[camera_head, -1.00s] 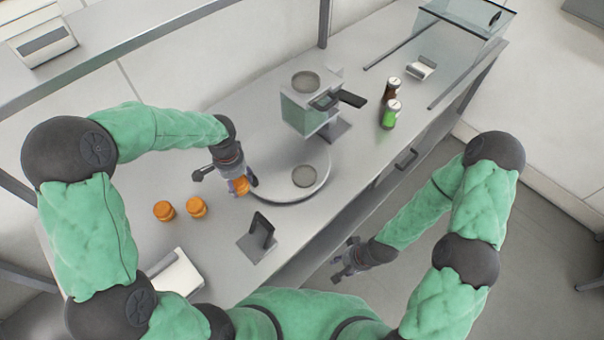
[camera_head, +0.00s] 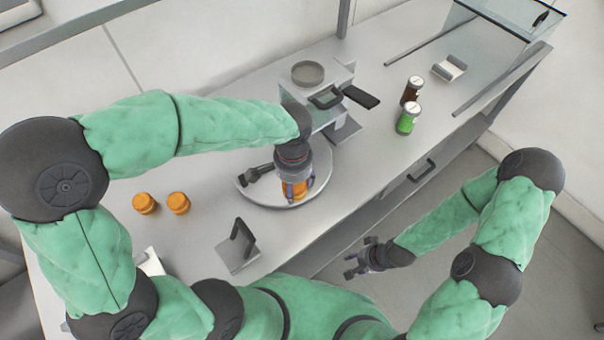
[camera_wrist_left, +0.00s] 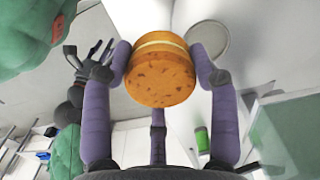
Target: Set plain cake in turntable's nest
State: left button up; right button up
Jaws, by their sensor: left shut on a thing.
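My left gripper (camera_head: 295,192) is shut on an orange-brown plain cake (camera_wrist_left: 160,75) with a pale band round its upper part. It holds the cake over the round grey turntable (camera_head: 322,172); in the head view the cake shows between the fingers (camera_head: 295,189). The turntable's nest, a grey disc, is hidden behind the gripper and cake in the head view. In the left wrist view a grey disc (camera_wrist_left: 208,38) shows partly behind the right finger. My right gripper (camera_head: 364,260) is empty and open, off the counter's front edge.
Two more orange cakes (camera_head: 145,203) (camera_head: 178,203) stand on the counter at left. A press-like machine (camera_head: 325,85) with a black handle stands behind the turntable. A brown jar (camera_head: 411,91) and a green jar (camera_head: 407,119) stand to its right. A grey stand (camera_head: 238,249) sits in front.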

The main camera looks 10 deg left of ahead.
pick_arm(q)
jog(key=w+f, duration=0.2)
jog(key=w, duration=0.1)
jog(key=w+f+b, duration=0.1)
jog(key=w+f, duration=0.1)
jog(key=w, duration=0.1)
jog(key=w+a+f, duration=0.1)
jog(key=w+f, duration=0.2)
jog(key=shift+f, duration=0.1)
jog(key=shift+w+f, duration=0.15)
jog(key=shift+f, duration=0.1)
jog(key=shift+w+f+b, duration=0.2)
jog(key=shift+f+b, duration=0.35)
jog(key=shift+f, duration=1.15)
jog(key=shift+f, duration=0.2)
jog(key=o, duration=0.8)
jog(key=shift+r, duration=0.1)
